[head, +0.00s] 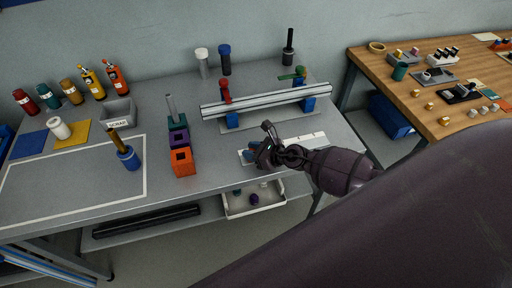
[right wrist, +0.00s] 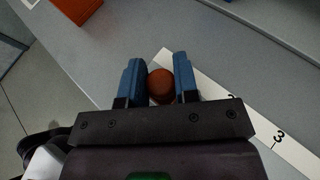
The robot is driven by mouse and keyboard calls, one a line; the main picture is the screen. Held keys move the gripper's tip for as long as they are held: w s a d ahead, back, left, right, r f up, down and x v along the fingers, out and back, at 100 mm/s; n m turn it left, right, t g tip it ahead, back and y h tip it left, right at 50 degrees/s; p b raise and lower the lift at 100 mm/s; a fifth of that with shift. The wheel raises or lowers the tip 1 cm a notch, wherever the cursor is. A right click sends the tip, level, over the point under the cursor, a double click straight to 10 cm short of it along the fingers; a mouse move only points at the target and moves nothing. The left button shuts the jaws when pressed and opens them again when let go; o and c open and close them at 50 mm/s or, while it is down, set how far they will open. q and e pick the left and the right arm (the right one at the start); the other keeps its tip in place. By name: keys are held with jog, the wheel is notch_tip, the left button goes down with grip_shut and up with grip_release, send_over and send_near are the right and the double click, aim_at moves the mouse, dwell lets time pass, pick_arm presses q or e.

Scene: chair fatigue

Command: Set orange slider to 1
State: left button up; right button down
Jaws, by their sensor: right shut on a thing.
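The orange slider (right wrist: 161,85) is a round orange-brown knob in the right wrist view, between the two blue fingers of my right gripper (right wrist: 160,82). The fingers are shut on it. It sits near one end of a white scale strip (right wrist: 215,83), which has black marks; a 3 is readable and another number is partly hidden by my gripper. In the head view the strip (head: 308,139) lies near the table's front edge, and my right gripper (head: 253,150) is at its left end, hiding the slider. My left gripper is out of view.
An orange block (head: 182,162) with purple and green blocks stands left of my right gripper. A metal rail (head: 265,101) on blue supports lies behind the strip. An open white drawer (head: 252,203) is below the table's front edge.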

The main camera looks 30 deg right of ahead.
jog(key=shift+s+a+f, duration=0.2)
jog(key=shift+s+f, duration=0.05)
jog(key=shift+f, duration=0.05)
jog(key=c, duration=0.9)
grip_release()
jog(key=shift+o, duration=0.2)
jog(key=shift+w, duration=0.1)
jog(key=shift+r, duration=0.1)
jog(key=shift+d, duration=0.1)
jog(key=v, duration=1)
jog(key=shift+s+d+r, duration=0.15)
jog(key=shift+s+r, duration=0.1)
